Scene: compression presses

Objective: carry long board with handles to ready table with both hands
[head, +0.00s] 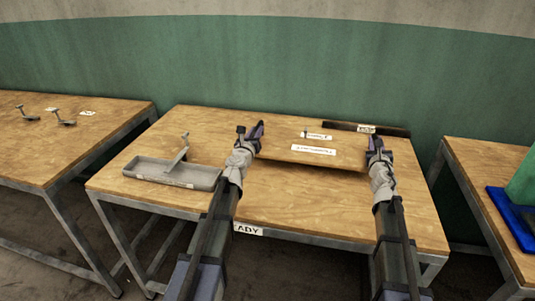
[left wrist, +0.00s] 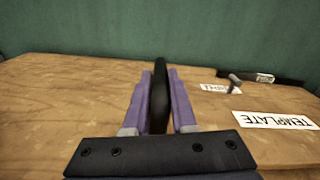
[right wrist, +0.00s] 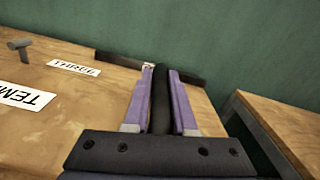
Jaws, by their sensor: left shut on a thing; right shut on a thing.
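The long board (head: 340,163) is a wooden panel with a white label reading TEMPLATE. It is level over the back middle of the table labelled READY (head: 270,212), with a dark shadow along its front edge. I cannot tell whether it touches the top. My left gripper (head: 259,132) is shut on the black handle at the board's left end; the handle shows in the left wrist view (left wrist: 160,95). My right gripper (head: 376,143) is shut on the black handle at the right end, also seen in the right wrist view (right wrist: 160,97).
A dark bar (head: 345,126) lies along the back right edge. Another table with metal tools (head: 62,120) stands left; one with a blue tray (head: 510,215) stands right. The table's front is clear.

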